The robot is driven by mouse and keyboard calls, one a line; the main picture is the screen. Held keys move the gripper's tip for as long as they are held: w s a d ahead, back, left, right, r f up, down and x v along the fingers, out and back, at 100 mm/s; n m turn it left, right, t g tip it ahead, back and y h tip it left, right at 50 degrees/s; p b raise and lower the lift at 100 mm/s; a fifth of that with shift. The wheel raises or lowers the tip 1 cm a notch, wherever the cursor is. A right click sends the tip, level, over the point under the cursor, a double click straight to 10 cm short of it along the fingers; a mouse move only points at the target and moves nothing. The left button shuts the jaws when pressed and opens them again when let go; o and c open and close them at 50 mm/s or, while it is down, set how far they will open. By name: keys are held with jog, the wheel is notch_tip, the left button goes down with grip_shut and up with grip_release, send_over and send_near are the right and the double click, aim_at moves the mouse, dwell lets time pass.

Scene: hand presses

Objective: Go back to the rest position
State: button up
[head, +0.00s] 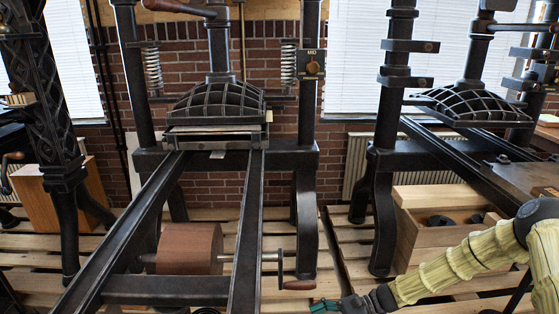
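My gripper (328,304) is at the bottom edge of the head view, right of centre. A green fingertip shows, and the lower part is cut off by the frame. I cannot tell whether it is open or shut, and nothing is visibly held in it. My arm, in a pale yellow cover, reaches in from the right edge. The middle hand press (306,161) stands ahead, with two black rails running towards me. Its crank with a brown handle (298,285) is just left of and above my gripper in the picture.
A second press (383,155) stands at right, with a wooden box (425,240) beneath it. A black ornate press column (60,130) stands at left. A brown roller block (189,248) sits under the middle press's rails. Wooden pallets (345,262) cover the floor.

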jog(key=s+f+n+g+h+p, duration=0.1)
jog(key=s+f+n+h+p, duration=0.25)
jog(key=s, duration=0.75)
jog(key=s+f+n+g+h+p, duration=0.1)
jog(key=s+f+n+h, duration=0.35)
jog(key=s, duration=0.65)
jog(key=s+d+r+n+t+h+p, duration=0.4)
jog(key=s+d+r+n+h, duration=0.2)
jog(key=s+d, duration=0.4)
jog(key=shift+s+r+n+t+p, duration=0.3)
jog(key=shift+s+r+n, duration=0.45)
jog(key=shift+s+n, duration=0.4)
